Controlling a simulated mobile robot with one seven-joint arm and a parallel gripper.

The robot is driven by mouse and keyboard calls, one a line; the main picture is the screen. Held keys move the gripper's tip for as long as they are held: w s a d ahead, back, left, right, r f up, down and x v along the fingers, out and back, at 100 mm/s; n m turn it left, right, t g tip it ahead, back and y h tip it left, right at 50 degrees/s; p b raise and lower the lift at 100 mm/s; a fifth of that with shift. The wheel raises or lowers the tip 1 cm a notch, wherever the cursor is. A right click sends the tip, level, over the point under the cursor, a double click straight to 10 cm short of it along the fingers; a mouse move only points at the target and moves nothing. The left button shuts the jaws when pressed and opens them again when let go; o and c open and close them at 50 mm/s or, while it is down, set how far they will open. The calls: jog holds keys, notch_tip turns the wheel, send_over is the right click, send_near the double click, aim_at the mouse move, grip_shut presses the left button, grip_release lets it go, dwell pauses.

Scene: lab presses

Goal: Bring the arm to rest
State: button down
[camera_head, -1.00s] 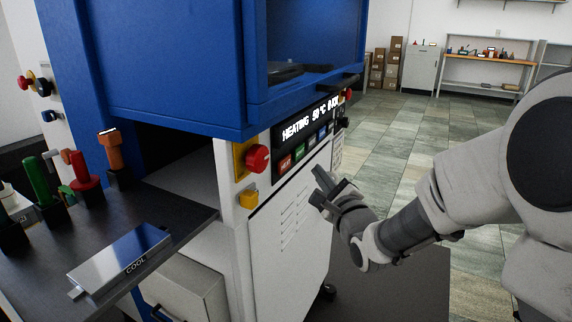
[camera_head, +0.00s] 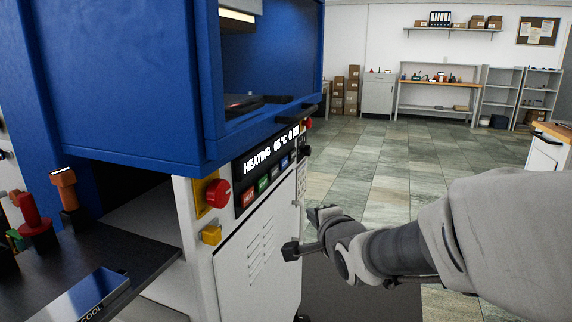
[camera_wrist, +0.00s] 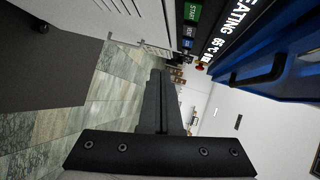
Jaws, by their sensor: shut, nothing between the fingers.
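My gripper (camera_head: 318,215) is in front of the white lower cabinet of the press, at the right of its vent slots, in the head view. The wrist view shows its two dark fingers (camera_wrist: 160,95) together with nothing between them. The arm reaches in from the right and is bent. The blue press (camera_head: 140,85) has a display (camera_head: 270,158) that reads HEATING and about 65 °C. The display and buttons also show at the top of the wrist view (camera_wrist: 215,30).
A red knob (camera_head: 218,193) and a yellow part (camera_head: 211,235) stick out from the press front. A dark side table (camera_head: 120,255) at left carries coloured-handled tools and a COOL plate (camera_head: 100,295). Open tiled floor (camera_head: 385,165) lies behind; a workbench (camera_head: 437,83) stands far back.

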jog(key=s+d+f+n+g+h, duration=0.1)
jog(key=s+d+n+g, duration=0.3)
jog(key=s, duration=0.5)
jog(key=s+d+n+g+h+p, duration=0.1)
jog(key=s+d+n+g, duration=0.1)
jog(key=s+n, duration=0.55)
jog(key=s+d+f+n+g+h, duration=0.1)
jog(key=s+d+n+g, duration=0.2)
jog(key=s, duration=0.8)
notch_tip(320, 180, up, 22)
jog(key=p, duration=2.2)
jog(key=shift+w, duration=0.15)
jog(key=shift+w, duration=0.2)
